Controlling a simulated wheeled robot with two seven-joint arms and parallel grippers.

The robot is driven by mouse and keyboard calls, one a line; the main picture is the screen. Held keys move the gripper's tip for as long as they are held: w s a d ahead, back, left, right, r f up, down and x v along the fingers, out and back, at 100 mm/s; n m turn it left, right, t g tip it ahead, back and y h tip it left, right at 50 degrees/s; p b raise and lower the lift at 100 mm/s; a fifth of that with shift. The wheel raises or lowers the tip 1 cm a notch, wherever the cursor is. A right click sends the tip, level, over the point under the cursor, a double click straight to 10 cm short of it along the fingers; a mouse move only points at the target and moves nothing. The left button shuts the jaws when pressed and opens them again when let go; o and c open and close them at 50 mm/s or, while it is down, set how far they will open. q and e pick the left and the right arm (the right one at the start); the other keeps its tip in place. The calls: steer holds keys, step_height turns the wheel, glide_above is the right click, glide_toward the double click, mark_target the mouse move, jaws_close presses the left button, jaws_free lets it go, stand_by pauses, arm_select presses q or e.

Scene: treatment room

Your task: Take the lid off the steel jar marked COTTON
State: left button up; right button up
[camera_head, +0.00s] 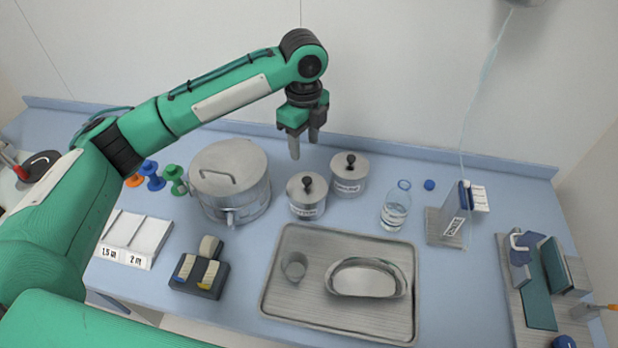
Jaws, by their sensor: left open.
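Two small lidded steel jars with black knobs stand near the back of the counter. The front-left jar (307,205) and the back-right jar (349,183) both have their lids on. Each has a white label, but the print is too small for me to tell which one says COTTON. My left gripper (304,145) points down with its fingers apart and empty. It hangs above and behind the front-left jar, to the left of the back-right jar, touching neither. My right gripper is not in view.
A large steel pot (230,180) with a tap stands left of the jars. A steel tray (310,318) holding a cup and a kidney dish lies in front. A water bottle (395,207) and an upright metal holder (441,226) stand to the right. The wall (400,80) is close behind.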

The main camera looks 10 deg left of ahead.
arm_select(q)
steer(key=p, duration=0.1)
glide_above(307, 179)
steer(key=f, duration=0.5)
steer(key=shift+s+a+f, duration=0.2)
steer(key=shift+s+f, duration=0.1)
steer(key=shift+f, duration=0.1)
steer(key=shift+w+f, duration=0.1)
steer(key=shift+f, duration=0.2)
steer(key=shift+d+f+p, duration=0.1)
steer(key=shift+f+p, duration=0.5)
steer(key=f, duration=0.1)
steer(key=f+p, duration=0.1)
steer(key=f, duration=0.1)
steer(key=shift+w+f, duration=0.25)
steer(key=shift+f, duration=0.3)
steer(key=shift+d, duration=0.1)
jaws_close()
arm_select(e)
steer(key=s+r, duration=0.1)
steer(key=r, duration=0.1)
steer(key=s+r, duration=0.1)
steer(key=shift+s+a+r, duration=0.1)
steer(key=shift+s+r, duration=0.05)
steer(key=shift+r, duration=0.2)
